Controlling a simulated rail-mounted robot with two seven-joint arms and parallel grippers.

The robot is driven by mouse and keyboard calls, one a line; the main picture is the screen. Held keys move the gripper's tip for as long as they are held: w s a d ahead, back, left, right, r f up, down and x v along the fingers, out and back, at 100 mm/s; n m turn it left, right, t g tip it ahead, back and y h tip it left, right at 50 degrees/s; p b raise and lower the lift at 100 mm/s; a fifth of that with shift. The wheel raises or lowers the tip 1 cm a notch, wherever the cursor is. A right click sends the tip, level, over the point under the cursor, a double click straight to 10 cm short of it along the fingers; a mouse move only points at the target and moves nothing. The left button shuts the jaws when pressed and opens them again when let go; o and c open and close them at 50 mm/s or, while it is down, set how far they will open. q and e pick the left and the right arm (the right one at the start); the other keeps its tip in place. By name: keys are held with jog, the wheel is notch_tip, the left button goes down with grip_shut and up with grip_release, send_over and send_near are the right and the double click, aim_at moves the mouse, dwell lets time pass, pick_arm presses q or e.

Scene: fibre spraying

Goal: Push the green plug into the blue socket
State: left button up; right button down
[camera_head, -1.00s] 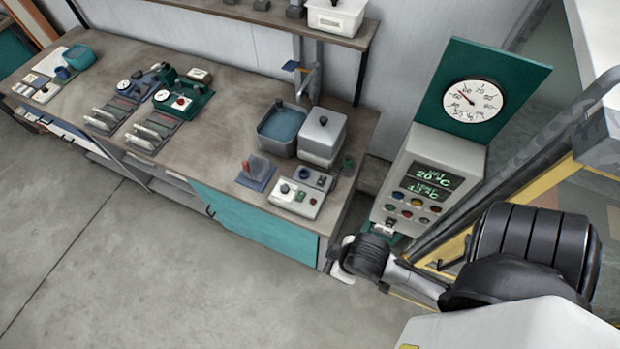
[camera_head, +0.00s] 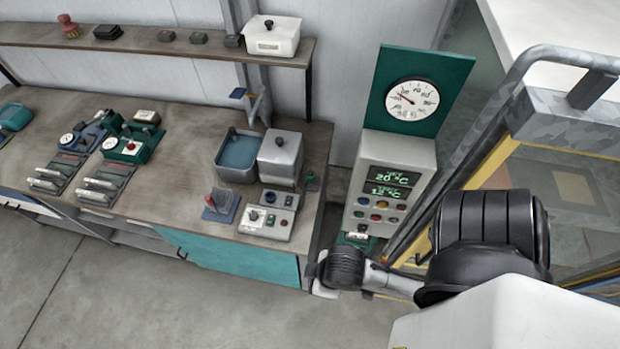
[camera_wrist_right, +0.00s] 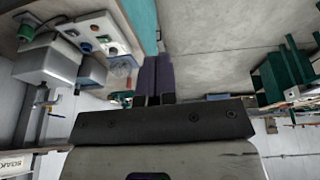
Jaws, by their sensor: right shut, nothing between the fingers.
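A small green piece (camera_head: 313,181), which looks like the green plug, is at the right end of the workbench beside the grey box. It seems to show as a green round part in the right wrist view (camera_wrist_right: 26,32). The blue socket (camera_head: 270,197) is a round blue ring on the small grey panel at the bench's front right. It also shows in the right wrist view (camera_wrist_right: 85,47). My right gripper (camera_wrist_right: 153,68) is shut and empty, apart from both. Its fingers are not clearly visible in the head view. My left gripper is out of view.
A blue-grey basin (camera_head: 237,156) and a lidded grey box (camera_head: 281,158) stand behind the panel. A display stand with a dial (camera_head: 411,100) is right of the bench. A yellow-edged frame (camera_head: 480,175) is farther right. The floor in front of the bench is clear.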

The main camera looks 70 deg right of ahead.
jog(key=c, duration=1.9)
grip_release()
jog(key=o, duration=1.1)
